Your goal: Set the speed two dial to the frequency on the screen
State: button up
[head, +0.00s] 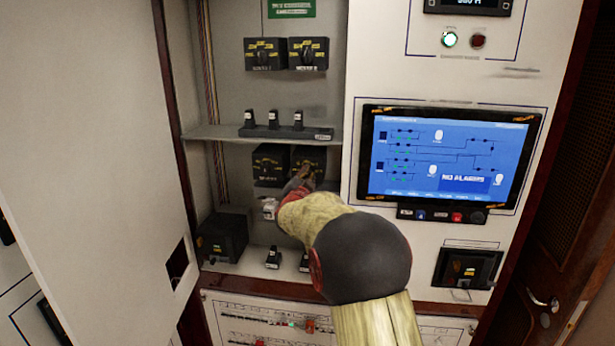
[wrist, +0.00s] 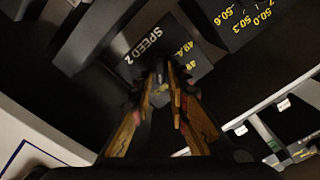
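The speed two dial is on a black box (head: 318,157), right of a twin box on the cabinet's lower shelf level. In the wrist view its plate (wrist: 150,48) reads "SPEED 2", with yellow numbers beside it, partly hidden. My gripper (head: 303,176) reaches to the front of this box and covers part of it. In the wrist view my gripper's (wrist: 160,82) fingertips are close together around the dial's small grey knob and look shut on it. The knob's pointer setting is hidden. The screen (head: 480,153) shows a blue diagram with "NO ALARMS"; no frequency is readable on it.
The neighbouring dial box (head: 269,164) stands directly left. A shelf (head: 215,132) with several switches runs above, and two more dial boxes (head: 265,53) sit higher. The open cabinet door (head: 90,140) fills the left. A small display (head: 468,4) is cut off at the top.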

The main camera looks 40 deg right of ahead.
jog(key=v, duration=1.2)
jog(key=shift+f, duration=0.1)
